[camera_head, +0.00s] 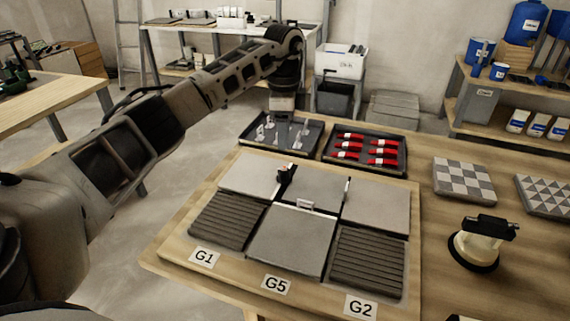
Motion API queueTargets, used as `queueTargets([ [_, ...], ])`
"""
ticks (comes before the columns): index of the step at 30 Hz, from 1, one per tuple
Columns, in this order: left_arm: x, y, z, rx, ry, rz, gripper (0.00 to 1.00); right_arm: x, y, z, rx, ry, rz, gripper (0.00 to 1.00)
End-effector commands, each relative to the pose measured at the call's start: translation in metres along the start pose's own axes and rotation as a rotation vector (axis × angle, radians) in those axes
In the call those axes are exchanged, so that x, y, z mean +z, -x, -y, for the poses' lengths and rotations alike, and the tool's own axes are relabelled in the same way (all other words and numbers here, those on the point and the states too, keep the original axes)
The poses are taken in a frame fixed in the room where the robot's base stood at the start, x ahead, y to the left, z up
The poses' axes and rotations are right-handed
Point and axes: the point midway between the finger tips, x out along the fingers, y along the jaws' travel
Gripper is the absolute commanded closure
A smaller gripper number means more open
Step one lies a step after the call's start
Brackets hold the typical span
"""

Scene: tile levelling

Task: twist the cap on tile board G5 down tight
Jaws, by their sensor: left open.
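The tile board (231,283) lies on the wooden table and carries smooth grey tiles and ribbed dark tiles. The G5 label (277,284) is at its front edge, below a smooth grey tile (288,243). A small pale clip (305,204) stands at the back edge of that tile. A small black piece (285,174) stands at the joint between the back left and back middle tiles. I see no red cap on the board. My left gripper (283,108) is open, pointing down over the tray of clear clips, behind the board; its fingertips are hard to make out. My right gripper is out of view.
A dark tray (248,143) holds several clear clips. A tray beside it (332,159) holds several red caps (383,151). A cream tool with a black handle (477,245) stands at right. Patterned tiles (463,180) lie behind it. G1 (204,258) and G2 (360,307) labels flank G5.

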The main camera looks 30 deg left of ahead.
Motion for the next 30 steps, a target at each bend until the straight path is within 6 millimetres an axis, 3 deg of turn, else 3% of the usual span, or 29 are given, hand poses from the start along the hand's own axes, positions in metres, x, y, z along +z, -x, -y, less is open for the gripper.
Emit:
queueTargets([
  [6,-0.001,-0.049,-0.001,0.004,-0.003,0.000,0.50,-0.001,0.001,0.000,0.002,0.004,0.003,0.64],
  [12,-0.002,-0.083,-0.001,0.002,-0.003,-0.003,0.50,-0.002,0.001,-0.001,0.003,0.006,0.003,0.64],
  [18,-0.002,-0.098,0.000,-0.001,-0.004,-0.003,0.50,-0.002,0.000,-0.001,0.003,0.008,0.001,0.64],
  [27,-0.002,-0.100,0.000,0.000,-0.004,-0.003,0.50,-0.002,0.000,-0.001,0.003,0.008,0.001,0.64],
  [30,-0.002,-0.100,0.000,0.000,-0.004,-0.003,0.75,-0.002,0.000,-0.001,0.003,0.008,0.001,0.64],
])
